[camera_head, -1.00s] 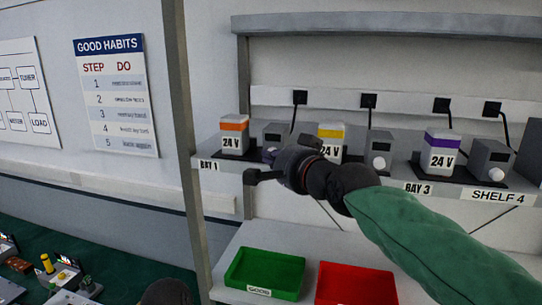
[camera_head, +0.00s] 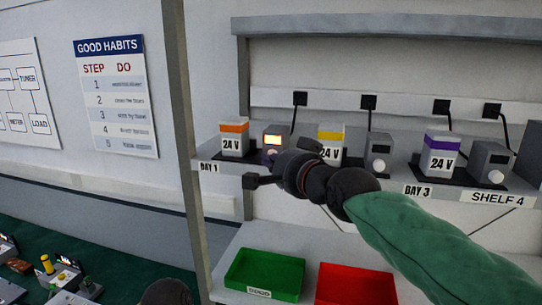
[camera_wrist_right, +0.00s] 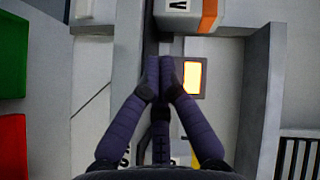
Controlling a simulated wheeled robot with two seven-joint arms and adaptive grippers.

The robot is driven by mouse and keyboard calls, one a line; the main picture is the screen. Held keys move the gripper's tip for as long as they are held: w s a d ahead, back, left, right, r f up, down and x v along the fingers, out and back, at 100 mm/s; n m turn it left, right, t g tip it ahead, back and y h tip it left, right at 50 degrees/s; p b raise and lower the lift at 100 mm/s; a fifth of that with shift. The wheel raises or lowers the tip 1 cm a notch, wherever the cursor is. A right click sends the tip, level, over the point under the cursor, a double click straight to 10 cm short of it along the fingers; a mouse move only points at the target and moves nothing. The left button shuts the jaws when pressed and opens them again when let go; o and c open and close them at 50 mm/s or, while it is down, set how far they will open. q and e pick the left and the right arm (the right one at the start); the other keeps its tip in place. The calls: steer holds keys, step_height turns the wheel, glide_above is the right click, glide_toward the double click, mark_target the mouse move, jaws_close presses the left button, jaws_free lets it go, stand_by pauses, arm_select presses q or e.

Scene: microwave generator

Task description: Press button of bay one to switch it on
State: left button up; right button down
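The bay one unit (camera_head: 273,140) is a grey box on the shelf beside the orange-topped 24 V block (camera_head: 234,140), above the BAY 1 label (camera_head: 209,168). Its small screen glows orange-yellow. The lit screen also shows in the right wrist view (camera_wrist_right: 191,77). My right gripper (camera_head: 273,156) is at the front of this unit and hides its lower face, including the button. In the right wrist view its two purple fingers (camera_wrist_right: 160,75) meet at the tips, with nothing seen between them. Contact with the button cannot be made out.
Two similar grey units (camera_head: 379,150) and (camera_head: 489,160) with dark screens stand farther right, with yellow- and purple-topped blocks. A shelf post (camera_head: 188,160) rises at left. Green (camera_head: 264,272) and red (camera_head: 355,286) trays lie below.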

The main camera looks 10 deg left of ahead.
steer(key=shift+s, duration=0.4)
steer(key=shift+s, duration=0.1)
steer(key=shift+s+a+b, duration=0.1)
steer(key=shift+s+b, duration=1.6)
steer(key=shift+s, duration=1.2)
